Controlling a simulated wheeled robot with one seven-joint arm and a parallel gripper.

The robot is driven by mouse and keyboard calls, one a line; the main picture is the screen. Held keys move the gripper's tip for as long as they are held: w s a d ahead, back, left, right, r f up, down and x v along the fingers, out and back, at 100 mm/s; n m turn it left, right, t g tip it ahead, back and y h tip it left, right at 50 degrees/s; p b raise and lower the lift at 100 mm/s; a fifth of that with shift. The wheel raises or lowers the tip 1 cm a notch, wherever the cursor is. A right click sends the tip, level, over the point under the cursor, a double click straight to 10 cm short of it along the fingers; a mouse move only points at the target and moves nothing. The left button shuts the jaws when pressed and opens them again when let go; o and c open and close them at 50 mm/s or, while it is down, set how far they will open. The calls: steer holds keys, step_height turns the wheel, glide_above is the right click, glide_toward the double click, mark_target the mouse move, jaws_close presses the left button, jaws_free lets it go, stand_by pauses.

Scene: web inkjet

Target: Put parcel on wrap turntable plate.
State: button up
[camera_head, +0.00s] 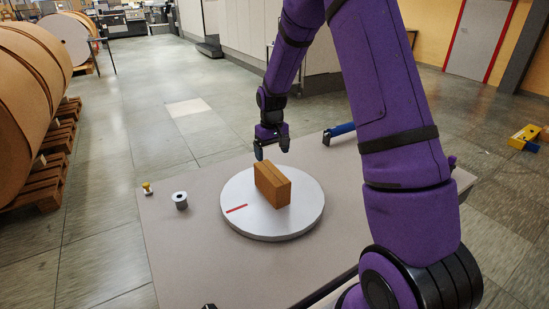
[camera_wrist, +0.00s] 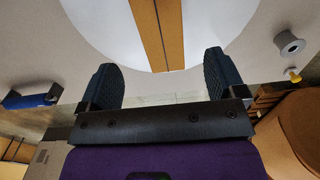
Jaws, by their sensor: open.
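The parcel (camera_head: 272,185) is a brown box standing upright on the round white turntable plate (camera_head: 304,218), near its middle. A short red stripe marks the plate to the left of the parcel. My gripper (camera_head: 271,151) is above the far side of the plate, open and empty, apart from the parcel. In the wrist view the two dark fingers of my gripper (camera_wrist: 160,82) are spread wide, with the parcel (camera_wrist: 158,30) lying ahead of the gap between them. The plate (camera_wrist: 105,25) also shows there behind the parcel.
The grey table (camera_head: 165,235) holds a small spool (camera_head: 180,200), a yellow-topped item (camera_head: 147,188) and a blue roll (camera_head: 341,130). Large brown paper rolls (camera_head: 28,85) on pallets stand at the left. The table's left front is clear.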

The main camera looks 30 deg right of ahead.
steer(key=s+a+r+t, duration=0.1)
steer(key=s+a+r, duration=0.2)
steer(key=s+r, duration=0.55)
steer(key=s+a+r+t, duration=0.2)
steer(key=s+r, duration=0.3)
steer(key=r, duration=0.7)
steer(key=s+a+r+t, duration=0.1)
steer(key=s+a+r, duration=0.1)
steer(key=s, duration=0.8)
steer(key=s+a+r+t, duration=0.1)
steer(key=s+r, duration=0.4)
steer(key=s, duration=0.5)
steer(key=shift+s+a, duration=0.35)
steer(key=shift+a, duration=0.15)
